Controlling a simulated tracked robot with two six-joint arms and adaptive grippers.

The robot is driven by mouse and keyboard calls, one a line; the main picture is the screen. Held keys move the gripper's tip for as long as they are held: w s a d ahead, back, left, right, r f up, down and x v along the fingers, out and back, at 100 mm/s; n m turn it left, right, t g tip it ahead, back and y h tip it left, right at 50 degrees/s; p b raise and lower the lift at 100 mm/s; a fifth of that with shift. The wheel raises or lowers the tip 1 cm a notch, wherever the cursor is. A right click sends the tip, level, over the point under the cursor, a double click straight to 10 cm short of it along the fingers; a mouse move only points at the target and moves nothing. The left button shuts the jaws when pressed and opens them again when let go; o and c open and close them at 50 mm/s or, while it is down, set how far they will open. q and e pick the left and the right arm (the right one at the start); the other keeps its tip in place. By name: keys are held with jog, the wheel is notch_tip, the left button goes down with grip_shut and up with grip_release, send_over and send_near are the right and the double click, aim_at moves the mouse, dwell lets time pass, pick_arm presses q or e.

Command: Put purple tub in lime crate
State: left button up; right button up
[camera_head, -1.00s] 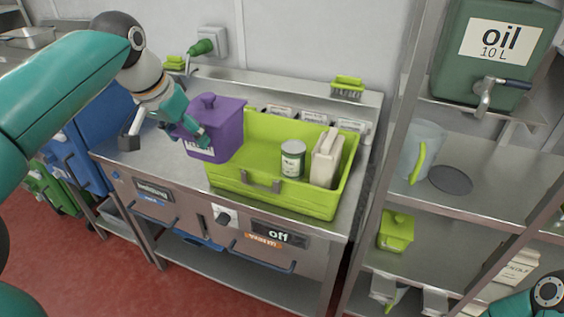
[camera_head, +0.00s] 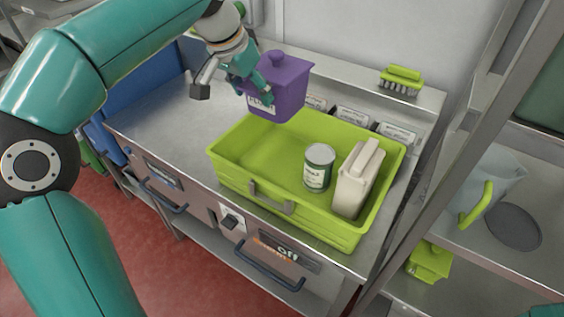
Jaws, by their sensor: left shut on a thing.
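The purple tub (camera_head: 284,88) has a lid with a knob and a pale label, and is upright. My left gripper (camera_head: 262,92) is shut on its left side and holds it in the air above the back part of the lime crate. The lime crate (camera_head: 232,180) sits on the steel counter with its grey handle facing front. Inside its right half stand a green and white can (camera_head: 318,168) and a cream container (camera_head: 357,180). The crate's left half is empty.
A steel shelf at the right holds a clear jug (camera_head: 490,185) with a lime handle. The counter left of the crate is clear.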

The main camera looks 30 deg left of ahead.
pick_arm(q)
jog(key=shift+s+a+f+b, duration=0.15)
jog(key=shift+f+b, duration=0.05)
jog(key=shift+f, duration=2.9)
jog(key=shift+s+a+f+b, duration=0.1)
jog(key=shift+a+f+b, duration=0.1)
jog(key=shift+f, duration=2.9)
jog(key=shift+s+a+f+b, duration=0.1)
jog(key=shift+s+f+b, duration=0.1)
jog(key=shift+f, duration=2.9)
jog(key=o, duration=1.5)
jog(key=v, duration=1.2)
jog(key=shift+s+d+f, duration=0.1)
